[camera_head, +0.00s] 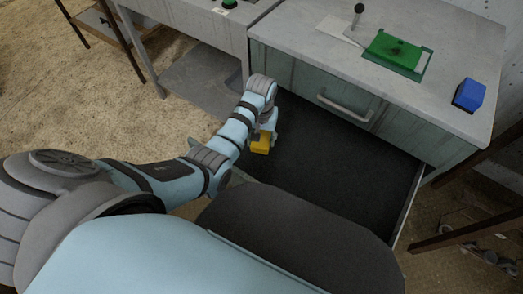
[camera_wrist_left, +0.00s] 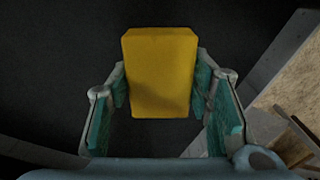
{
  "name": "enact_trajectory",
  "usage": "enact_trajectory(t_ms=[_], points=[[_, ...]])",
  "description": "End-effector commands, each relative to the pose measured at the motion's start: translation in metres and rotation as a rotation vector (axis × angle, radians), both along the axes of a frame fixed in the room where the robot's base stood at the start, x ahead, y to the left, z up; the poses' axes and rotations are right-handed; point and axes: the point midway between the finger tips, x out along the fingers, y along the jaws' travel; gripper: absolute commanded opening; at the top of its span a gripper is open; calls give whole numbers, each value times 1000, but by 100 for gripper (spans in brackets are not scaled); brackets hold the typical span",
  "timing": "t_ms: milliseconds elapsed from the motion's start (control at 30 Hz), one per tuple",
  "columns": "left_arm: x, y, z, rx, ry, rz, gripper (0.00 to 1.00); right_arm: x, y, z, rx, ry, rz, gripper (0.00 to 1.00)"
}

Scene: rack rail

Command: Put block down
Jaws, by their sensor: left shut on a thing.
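The yellow block (camera_head: 261,143) is in the head view, at the left part of the open drawer (camera_head: 335,165) with its dark floor. My left gripper (camera_head: 265,134) is shut on the block. In the left wrist view the yellow block (camera_wrist_left: 160,75) sits between the two teal-padded fingers, over the dark drawer floor. I cannot tell whether the block touches the floor or hangs just above it. My right gripper is not in view.
A blue block (camera_head: 469,95) lies on the countertop (camera_head: 300,30) at right. A closed drawer front with a handle (camera_head: 345,105) is behind the open drawer. The drawer's middle and right are clear.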

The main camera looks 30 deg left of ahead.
Motion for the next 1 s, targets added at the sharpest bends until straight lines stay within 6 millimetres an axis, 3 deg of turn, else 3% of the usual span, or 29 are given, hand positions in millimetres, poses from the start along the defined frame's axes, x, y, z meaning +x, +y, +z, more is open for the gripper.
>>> enact_trajectory(t_ms=[300, 667, 700, 800, 1000], points=[[0, 0, -57, 0, 1, -1, 10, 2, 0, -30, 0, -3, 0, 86], [0, 0, -60, 0, 0, -1, 10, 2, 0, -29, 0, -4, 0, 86], [0, 0, -60, 0, 0, -1, 49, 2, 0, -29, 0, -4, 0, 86], [0, 0, -60, 0, -1, -1, 65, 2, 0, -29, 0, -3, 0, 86], [0, 0, -60, 0, -1, -1, 66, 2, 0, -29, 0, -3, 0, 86]])
